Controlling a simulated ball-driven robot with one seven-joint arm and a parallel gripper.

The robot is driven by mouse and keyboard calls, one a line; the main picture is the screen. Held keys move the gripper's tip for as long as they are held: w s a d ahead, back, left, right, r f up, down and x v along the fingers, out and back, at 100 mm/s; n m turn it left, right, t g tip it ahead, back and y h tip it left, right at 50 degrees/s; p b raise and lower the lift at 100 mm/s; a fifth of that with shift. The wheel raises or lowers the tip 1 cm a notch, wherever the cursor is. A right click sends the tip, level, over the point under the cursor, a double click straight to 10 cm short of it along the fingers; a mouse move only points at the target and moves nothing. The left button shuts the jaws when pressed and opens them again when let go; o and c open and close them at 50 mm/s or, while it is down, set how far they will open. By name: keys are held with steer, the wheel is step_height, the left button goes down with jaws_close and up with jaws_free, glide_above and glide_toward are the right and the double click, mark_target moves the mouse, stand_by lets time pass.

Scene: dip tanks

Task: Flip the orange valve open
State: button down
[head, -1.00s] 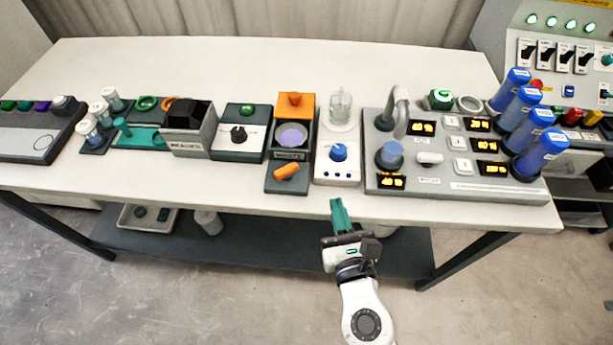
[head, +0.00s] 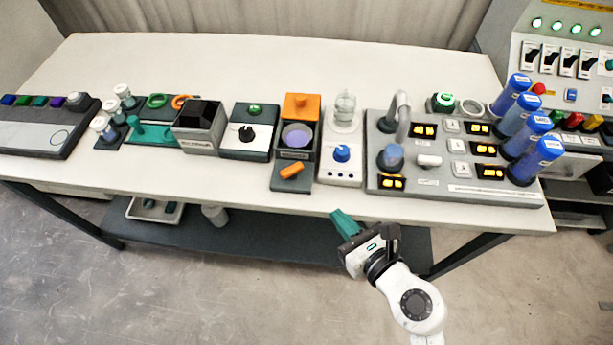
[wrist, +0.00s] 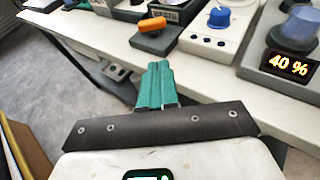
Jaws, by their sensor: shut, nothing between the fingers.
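The orange valve (head: 291,172) is a small elongated handle on the dark front plate of a tank unit (head: 296,155) near the table's front edge. The handle lies roughly crosswise, tilted a little up to the right. It also shows in the wrist view (wrist: 152,24), ahead of the fingers. My gripper (head: 342,219) has teal fingers, shut and empty. It is just off the table's front edge, in front and to the right of the valve, not touching it. In the wrist view the fingertips (wrist: 156,70) point toward the table edge.
An orange block (head: 302,106) stands behind the tank. A white unit with a blue knob (head: 342,153) is right of the valve, and a unit with a black knob (head: 246,134) is left. A grey panel (head: 470,190) with lit displays is farther right. A white table strip before the units is clear.

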glide_toward(299, 171)
steer(key=x, duration=0.2)
steer(key=p+x, duration=0.1)
steer(key=x, duration=0.1)
steer(key=shift+w+a+f, duration=0.15)
steer(key=shift+w+f, duration=0.05)
steer(key=shift+f, duration=0.15)
steer(key=shift+w+a, duration=0.55)
steer(key=shift+w, duration=0.2)
